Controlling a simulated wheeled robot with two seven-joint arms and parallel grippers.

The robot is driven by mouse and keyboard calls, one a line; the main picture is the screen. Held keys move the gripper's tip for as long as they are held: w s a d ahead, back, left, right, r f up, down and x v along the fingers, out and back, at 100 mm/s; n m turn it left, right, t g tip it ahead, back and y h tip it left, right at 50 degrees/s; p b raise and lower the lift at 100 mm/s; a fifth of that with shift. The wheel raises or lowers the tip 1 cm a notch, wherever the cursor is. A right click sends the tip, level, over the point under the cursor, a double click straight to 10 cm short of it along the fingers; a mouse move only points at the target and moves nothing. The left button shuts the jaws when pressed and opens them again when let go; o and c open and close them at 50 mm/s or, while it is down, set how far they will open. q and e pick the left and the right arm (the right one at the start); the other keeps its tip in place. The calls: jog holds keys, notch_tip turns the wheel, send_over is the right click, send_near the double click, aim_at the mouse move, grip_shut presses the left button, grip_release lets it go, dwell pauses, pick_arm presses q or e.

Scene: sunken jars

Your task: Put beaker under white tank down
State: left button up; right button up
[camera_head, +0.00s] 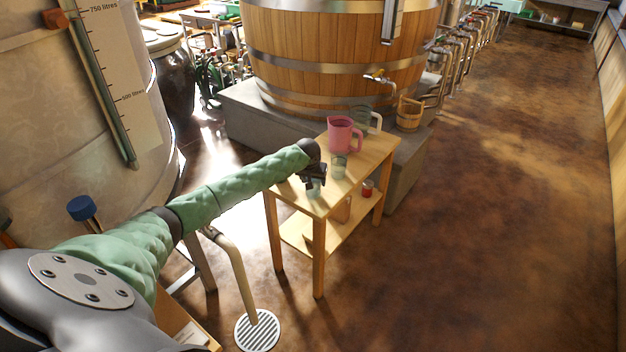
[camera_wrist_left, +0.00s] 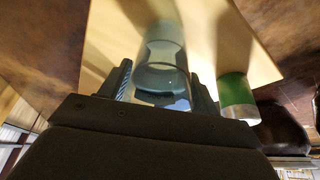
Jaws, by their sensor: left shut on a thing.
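My left gripper (camera_head: 315,180) is at the near end of the small wooden table (camera_head: 358,152), shut on a clear beaker (camera_head: 314,189). In the left wrist view the beaker (camera_wrist_left: 160,70) stands between the two fingers (camera_wrist_left: 160,92), with the pale tabletop behind it. The beaker looks upright, at or just above the tabletop; I cannot tell whether its base touches. A large pale tank (camera_head: 60,110) with a litre scale is at the left. My right gripper is not in view.
A pink jug (camera_head: 341,134) and a clear jug (camera_head: 362,117) stand at the table's far end. A red jar (camera_head: 367,187) is on the lower shelf. A wooden vat (camera_head: 330,55) with a tap is behind. The floor at right is clear.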

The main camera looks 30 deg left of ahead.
pick_arm(q)
jog(key=shift+f, duration=0.15)
jog(key=shift+f, duration=0.1)
jog(key=o, duration=1.1)
jog(key=shift+o, duration=0.2)
